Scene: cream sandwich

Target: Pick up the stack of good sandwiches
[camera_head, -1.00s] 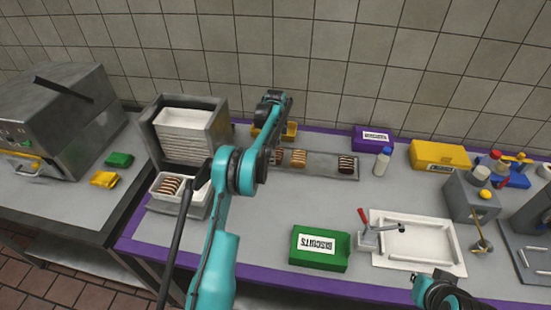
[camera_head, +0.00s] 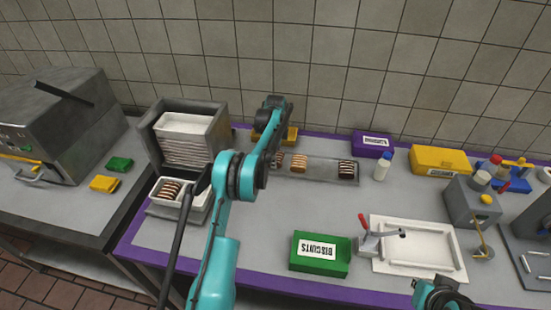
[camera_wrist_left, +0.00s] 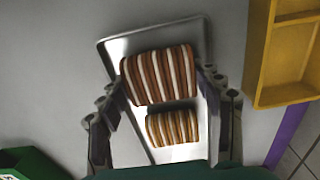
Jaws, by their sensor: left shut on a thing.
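A long metal tray (camera_head: 325,171) lies on the counter with stacks of brown-and-cream striped sandwiches: a brown stack (camera_head: 279,160) at its left, a tan stack (camera_head: 298,163) and a dark stack (camera_head: 347,169) at its right end. In the left wrist view, my left gripper (camera_wrist_left: 162,75) is shut on the larger striped stack (camera_wrist_left: 158,74), one finger at each side. A second stack (camera_wrist_left: 172,127) lies on the tray close by. Whether the held stack touches the tray is unclear. In the head view my left arm hides the fingers. My right arm shows only at the bottom edge.
A yellow bin (camera_head: 290,138) stands just behind the tray. A rack with white trays (camera_head: 185,125) and a white container with a striped stack (camera_head: 194,200) stand left. A green biscuits box (camera_head: 320,253) and a white press tray (camera_head: 428,225) are front right.

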